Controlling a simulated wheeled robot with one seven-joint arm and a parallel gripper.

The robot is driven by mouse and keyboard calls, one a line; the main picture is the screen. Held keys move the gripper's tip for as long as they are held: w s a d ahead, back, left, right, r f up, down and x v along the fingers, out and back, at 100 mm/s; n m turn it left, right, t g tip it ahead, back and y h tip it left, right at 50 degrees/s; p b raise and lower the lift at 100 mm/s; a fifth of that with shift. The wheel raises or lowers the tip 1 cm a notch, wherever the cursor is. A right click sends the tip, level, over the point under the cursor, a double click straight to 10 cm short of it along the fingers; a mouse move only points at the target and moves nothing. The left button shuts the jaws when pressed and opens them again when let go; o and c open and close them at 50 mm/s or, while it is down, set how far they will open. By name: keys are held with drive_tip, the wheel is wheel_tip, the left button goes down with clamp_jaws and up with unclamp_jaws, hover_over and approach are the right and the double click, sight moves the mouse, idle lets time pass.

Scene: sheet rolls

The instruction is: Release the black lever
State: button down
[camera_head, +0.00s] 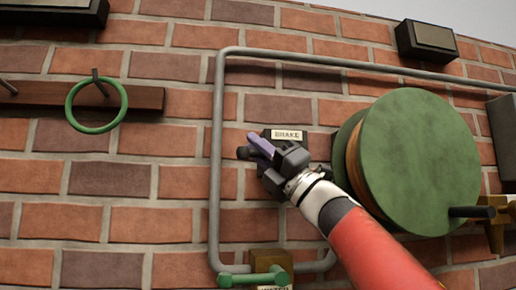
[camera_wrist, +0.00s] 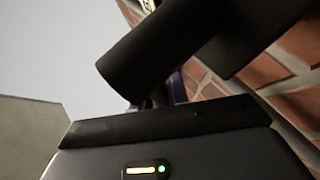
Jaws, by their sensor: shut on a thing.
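My gripper (camera_head: 262,150) is at the brick wall, just below a small plate labelled BRAKE (camera_head: 288,135). It is shut on the black lever (camera_head: 243,153), whose dark end shows to the left of the fingers in the head view. In the wrist view the black lever (camera_wrist: 160,50) crosses the picture as a thick dark bar close in front of the camera. The fingers hide most of its middle, and where they touch it is not clear.
A large green roll (camera_head: 420,160) stands right of my gripper, beside my arm. A grey pipe (camera_head: 216,170) runs left of and above it. A green ring (camera_head: 96,105) hangs on a wooden rail at the left. A green-handled valve (camera_head: 255,277) is below.

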drive_tip(key=c, duration=1.4)
unclamp_jaws()
drive_tip(key=shift+o, duration=0.2)
drive_tip(key=shift+f, duration=0.1)
drive_tip(key=b+v, duration=0.2)
drive_tip(key=v, duration=0.5)
drive_tip(key=shift+d+f, duration=0.2)
drive_tip(key=shift+f, duration=0.05)
drive_tip(key=shift+s, duration=0.1)
